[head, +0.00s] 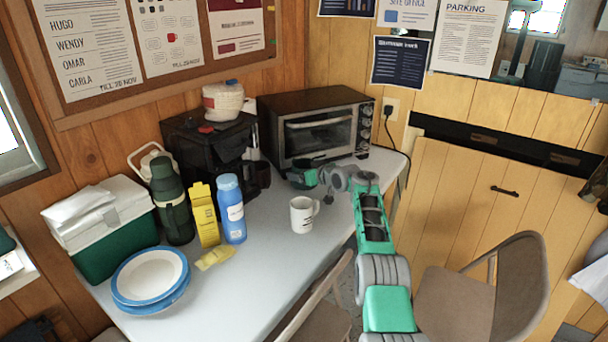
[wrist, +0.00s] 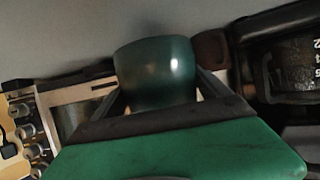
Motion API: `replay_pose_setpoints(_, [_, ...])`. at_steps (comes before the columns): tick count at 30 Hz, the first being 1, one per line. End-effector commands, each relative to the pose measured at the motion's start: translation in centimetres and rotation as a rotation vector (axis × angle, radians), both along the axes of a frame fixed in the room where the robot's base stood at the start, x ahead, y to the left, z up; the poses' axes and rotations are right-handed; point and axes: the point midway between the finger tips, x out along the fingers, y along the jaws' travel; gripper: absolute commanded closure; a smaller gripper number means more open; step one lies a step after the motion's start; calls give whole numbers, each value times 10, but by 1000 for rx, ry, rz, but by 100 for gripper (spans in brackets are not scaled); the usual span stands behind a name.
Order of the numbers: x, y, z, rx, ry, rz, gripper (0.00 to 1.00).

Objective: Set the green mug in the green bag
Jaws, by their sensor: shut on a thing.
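The dark green mug (wrist: 155,73) is between the two fingers of my gripper (wrist: 158,98) in the wrist view, and the gripper is shut on it. In the head view the green mug (head: 301,177) shows at the end of my gripper (head: 322,175), in front of the toaster oven at the back of the table. I cannot tell from these views whether the mug touches the table. I cannot make out a green bag in either view.
A white mug (head: 302,214) stands just in front of my gripper. The toaster oven (head: 318,125) and black coffee maker (head: 212,150) stand behind. A blue bottle (head: 231,209), green flask (head: 171,205), plates (head: 150,277) and green cooler (head: 107,250) are left. Chairs (head: 493,300) stand right.

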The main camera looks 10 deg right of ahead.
Motion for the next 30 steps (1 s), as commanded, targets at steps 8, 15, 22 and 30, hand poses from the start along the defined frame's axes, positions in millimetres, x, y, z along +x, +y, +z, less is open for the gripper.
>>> replay_pose_setpoints(8, [1, 0, -31, 0, -1, 0, 69])
replay_pose_setpoints(15, [1, 0, -31, 0, -2, 0, 69])
replay_pose_setpoints(22, [0, 0, -35, 0, 1, 0, 6])
replay_pose_setpoints(30, [0, 0, -35, 0, 1, 0, 0])
